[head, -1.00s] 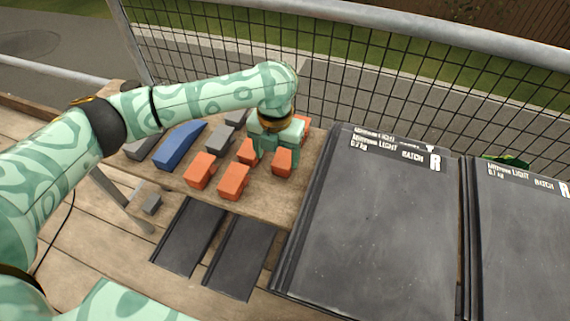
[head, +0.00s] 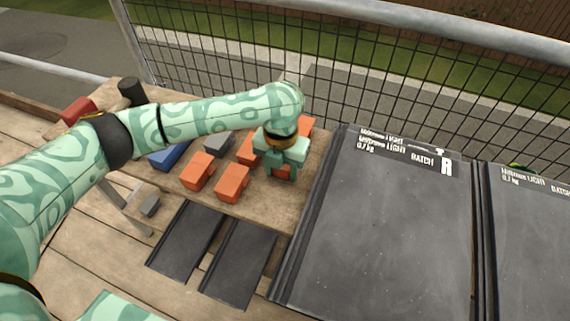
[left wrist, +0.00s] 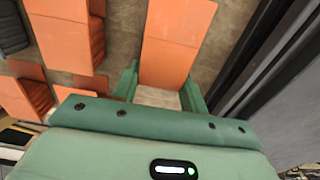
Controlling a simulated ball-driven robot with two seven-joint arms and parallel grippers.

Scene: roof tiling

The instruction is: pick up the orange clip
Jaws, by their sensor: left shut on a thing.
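Several orange clips stand on the wooden bench. My left gripper (head: 282,170) is shut on the orange clip (head: 283,172) nearest the large tile stack, and it covers most of that clip in the head view. In the left wrist view this clip (left wrist: 166,52) sits between the two green fingers (left wrist: 160,92). I cannot tell whether it is clear of the bench. Other orange clips stand close to its left (head: 232,183), further left (head: 198,171) and behind (head: 305,125). My right gripper is not in view.
Large dark tile stacks (head: 392,230) stand close on the right. Two narrow dark tiles (head: 187,240) (head: 239,262) lie in front. A grey clip (head: 217,143), a blue thing (head: 166,156) and a black cylinder (head: 131,92) are to the left. A mesh fence (head: 345,85) runs behind.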

